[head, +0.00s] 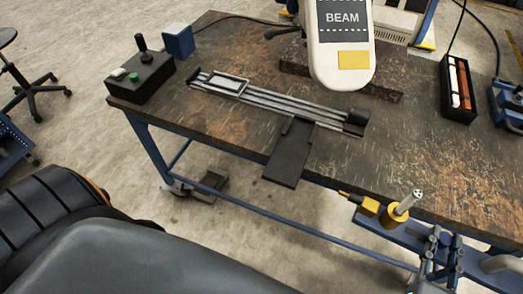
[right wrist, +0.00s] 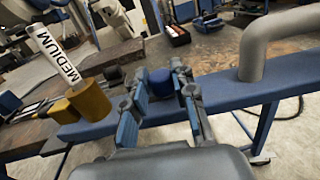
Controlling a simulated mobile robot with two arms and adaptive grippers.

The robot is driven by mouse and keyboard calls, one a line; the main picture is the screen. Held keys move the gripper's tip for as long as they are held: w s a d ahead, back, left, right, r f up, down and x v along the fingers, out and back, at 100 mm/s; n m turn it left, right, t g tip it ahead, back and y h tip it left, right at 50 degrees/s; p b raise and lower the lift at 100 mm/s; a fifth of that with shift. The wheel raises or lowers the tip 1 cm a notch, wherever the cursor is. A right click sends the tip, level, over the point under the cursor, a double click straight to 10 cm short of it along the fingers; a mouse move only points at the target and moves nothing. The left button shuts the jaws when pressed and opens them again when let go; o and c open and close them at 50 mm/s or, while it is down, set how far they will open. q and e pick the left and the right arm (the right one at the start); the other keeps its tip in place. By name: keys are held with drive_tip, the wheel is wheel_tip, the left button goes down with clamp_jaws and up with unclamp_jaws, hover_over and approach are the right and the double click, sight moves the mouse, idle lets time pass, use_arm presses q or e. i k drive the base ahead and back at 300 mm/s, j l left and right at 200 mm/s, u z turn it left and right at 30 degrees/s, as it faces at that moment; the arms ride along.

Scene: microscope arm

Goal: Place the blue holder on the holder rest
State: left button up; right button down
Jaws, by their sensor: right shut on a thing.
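The blue holder (right wrist: 160,83) is a short dark blue cylinder between the fingertips of my right gripper (right wrist: 161,88) in the right wrist view. The gripper is shut on it. In the head view my right gripper (head: 440,250) is at the lower right, by the bench's front edge; I cannot make out the holder there. A blue ledge (head: 378,237) runs along the bench front and also shows in the right wrist view (right wrist: 235,93); it may be the holder rest. My left gripper is not in view.
A yellow holder (right wrist: 90,102) with a white tube marked MEDIUM stands left of my right gripper; it also shows in the head view (head: 392,215). A thick grey curved pipe (right wrist: 253,50) is at right. The bench (head: 440,165) carries a BEAM microscope head (head: 342,62) and a rail stage (head: 280,100).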

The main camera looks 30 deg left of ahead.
sight(287, 165)
drive_tip(key=j+z, duration=0.15)
drive_tip(key=j, duration=0.65)
drive_tip(key=j+z, duration=0.1)
drive_tip(key=j, duration=0.75)
drive_tip(key=j+z, duration=0.15)
drive_tip(key=j, duration=0.65)
drive_tip(key=k+j+z, duration=0.1)
drive_tip(key=j, duration=0.7)
